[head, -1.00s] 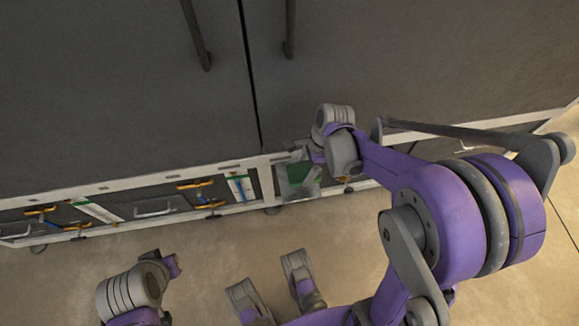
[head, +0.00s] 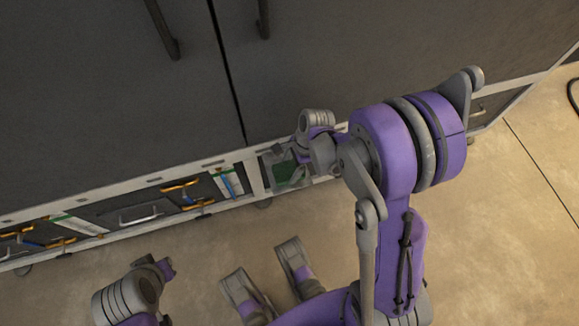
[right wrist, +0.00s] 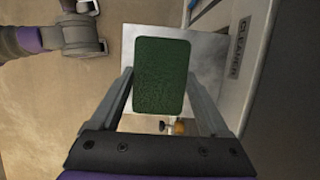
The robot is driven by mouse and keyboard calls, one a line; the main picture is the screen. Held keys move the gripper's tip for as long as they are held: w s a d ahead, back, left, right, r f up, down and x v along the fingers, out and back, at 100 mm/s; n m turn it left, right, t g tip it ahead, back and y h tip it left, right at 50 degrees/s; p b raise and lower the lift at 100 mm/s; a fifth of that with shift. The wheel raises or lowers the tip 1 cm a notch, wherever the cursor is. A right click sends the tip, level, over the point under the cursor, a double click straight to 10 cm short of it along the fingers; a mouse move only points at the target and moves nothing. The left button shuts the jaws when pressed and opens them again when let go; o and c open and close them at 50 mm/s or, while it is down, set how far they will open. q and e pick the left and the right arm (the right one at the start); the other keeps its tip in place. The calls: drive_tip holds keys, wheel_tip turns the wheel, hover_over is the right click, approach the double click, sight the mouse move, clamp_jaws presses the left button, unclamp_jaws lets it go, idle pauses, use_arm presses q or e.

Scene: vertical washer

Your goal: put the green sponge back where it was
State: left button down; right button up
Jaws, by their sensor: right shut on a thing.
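The green sponge (right wrist: 161,76) is a flat rectangular block between the two fingers of my right gripper (right wrist: 161,78) in the right wrist view. The gripper is shut on it. In the head view the sponge (head: 285,172) shows as a dark green patch at a pale, see-through holder (head: 268,177) on the washer's lower front. I cannot tell whether it is inside the holder or in front of it. A pale square surface (right wrist: 208,48) lies behind the sponge in the wrist view. My left gripper (head: 166,268) is low, away from the washer; its fingers are unclear.
The dark washer doors (head: 110,90) rise above a pale lower rail (head: 120,188). Several orange-handled tools (head: 182,187) hang along its front at left. A panel marked CLEANER (right wrist: 240,45) stands close to the gripper's right side. Floor in front is mostly clear.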

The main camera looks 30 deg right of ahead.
drive_tip(key=o, duration=1)
drive_tip(key=shift+o, duration=0.2)
drive_tip(key=shift+r, duration=0.25)
drive_tip(key=w+p+v, duration=0.1)
drive_tip(key=p+v, duration=0.2)
drive_tip(key=v, duration=0.8)
drive_tip(key=s+a+r+n+t+h, duration=0.1)
drive_tip(key=s+a+r+n+t, duration=0.1)
drive_tip(key=s+n, duration=0.4)
drive_tip(key=s+a+r+n+t+h, duration=0.2)
drive_tip(key=s+a+r+n, duration=0.2)
drive_tip(key=n, duration=1)
drive_tip(key=shift+s+a+r+n, duration=0.35)
drive_tip(key=shift+s+r, duration=0.3)
drive_tip(key=shift+s, duration=0.35)
